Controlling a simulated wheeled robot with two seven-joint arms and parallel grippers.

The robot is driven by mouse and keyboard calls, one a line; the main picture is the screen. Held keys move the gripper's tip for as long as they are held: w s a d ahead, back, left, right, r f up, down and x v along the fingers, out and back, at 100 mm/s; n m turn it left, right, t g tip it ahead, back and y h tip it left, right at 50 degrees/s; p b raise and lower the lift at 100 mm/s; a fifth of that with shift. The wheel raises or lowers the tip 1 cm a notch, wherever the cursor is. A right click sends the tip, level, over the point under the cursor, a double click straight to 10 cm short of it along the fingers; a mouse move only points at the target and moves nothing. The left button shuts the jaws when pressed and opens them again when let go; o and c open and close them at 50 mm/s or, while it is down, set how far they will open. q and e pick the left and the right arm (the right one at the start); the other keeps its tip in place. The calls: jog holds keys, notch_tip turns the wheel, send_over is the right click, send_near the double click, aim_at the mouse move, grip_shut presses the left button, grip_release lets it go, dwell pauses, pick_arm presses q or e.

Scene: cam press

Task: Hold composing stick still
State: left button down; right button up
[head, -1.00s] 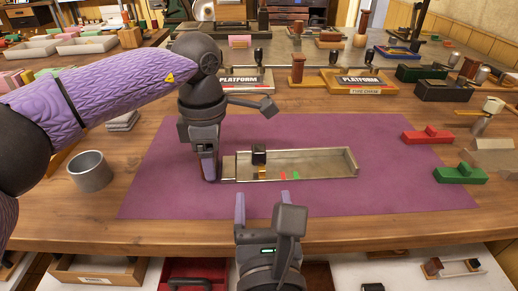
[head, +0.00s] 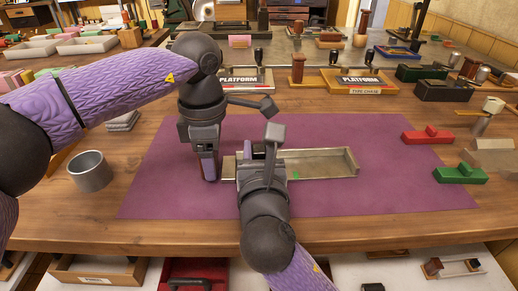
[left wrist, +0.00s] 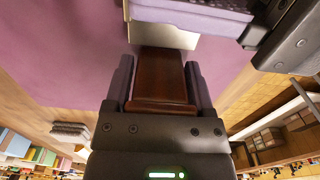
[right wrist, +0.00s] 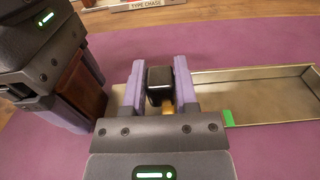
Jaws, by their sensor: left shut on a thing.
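The composing stick (head: 325,163) is a long shallow metal tray lying on the purple mat. My left gripper (head: 209,178) is shut on the brown wooden handle (left wrist: 160,78) at the stick's left end. My right gripper (right wrist: 160,88) reaches over the left part of the stick. Its fingers stand on both sides of a black knob (right wrist: 159,80) with a brass-coloured part below; I cannot tell whether they press on it. A green piece (right wrist: 228,118) lies in the stick beside the right gripper. My right gripper hides the stick's near left part in the head view.
A grey metal cup (head: 90,171) stands left of the mat (head: 400,195). Red (head: 427,135) and green (head: 460,174) blocks sit at the right. Platform signs (head: 358,81) and trays stand behind. The mat right of the stick is clear.

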grip_shut()
dwell(1.0)
